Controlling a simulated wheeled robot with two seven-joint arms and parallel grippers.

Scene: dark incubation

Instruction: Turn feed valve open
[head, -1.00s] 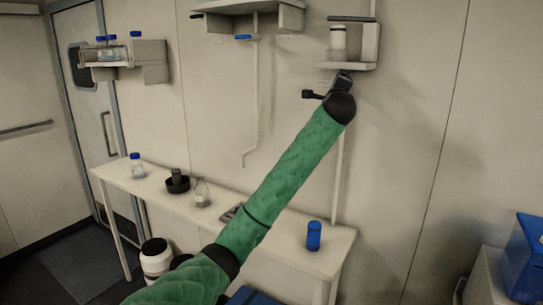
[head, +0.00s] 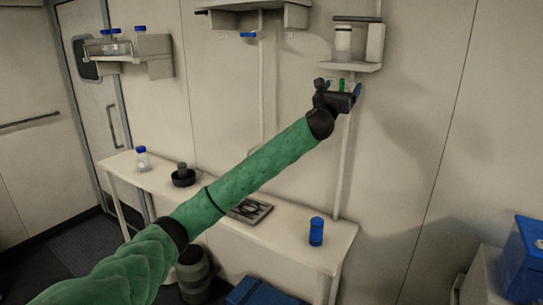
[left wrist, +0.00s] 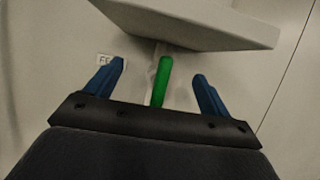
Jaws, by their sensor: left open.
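The feed valve's green handle (head: 342,85) is on the wall pipe under the right-hand shelf. In the left wrist view the green handle (left wrist: 161,82) stands nearly upright, leaning slightly right at the top. My left gripper (head: 343,88) is at the handle, its two blue fingers spread on either side. In the left wrist view the left gripper (left wrist: 153,80) shows gaps between each finger and the handle; I see no contact. The valve body is mostly hidden. A wall label (left wrist: 104,60) starting "FE" is partly behind the left finger. My right gripper is not in view.
A shelf (head: 345,67) with a white-grey container (head: 343,42) is just above the gripper. A second pipe carries a blue handle (head: 248,35) to the left. Below, a bench (head: 290,247) holds a blue cylinder (head: 316,231) and bottles.

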